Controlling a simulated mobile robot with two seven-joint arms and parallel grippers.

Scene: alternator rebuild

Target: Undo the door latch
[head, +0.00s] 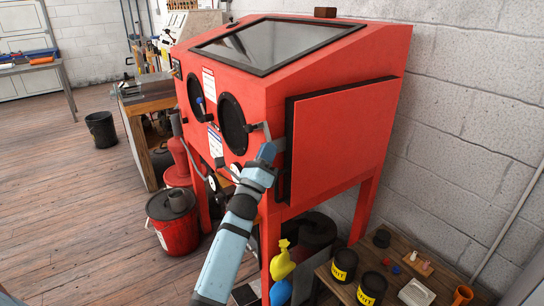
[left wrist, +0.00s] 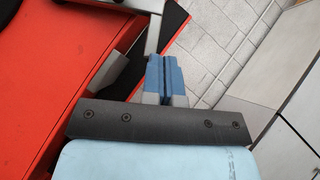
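The red blasting cabinet (head: 290,85) fills the middle of the head view. Its side door (head: 335,140) is a red panel with a dark edge on the right side, and it lies against the cabinet. A small grey latch lever (head: 267,130) shows at the door's front edge; a grey bar (left wrist: 154,35) is next to my fingers in the left wrist view. My left gripper (head: 267,152) is at this edge, just below the lever. Its blue fingers (left wrist: 164,70) are together, with nothing visible between them. I cannot tell whether they touch the latch. My right gripper is out of view.
A low wooden table (head: 405,276) with yellow-labelled black tins (head: 344,264) stands below the door. A yellow spray bottle (head: 282,262) is under the cabinet. A red bucket (head: 174,222) stands left. A block wall (head: 460,110) is close on the right.

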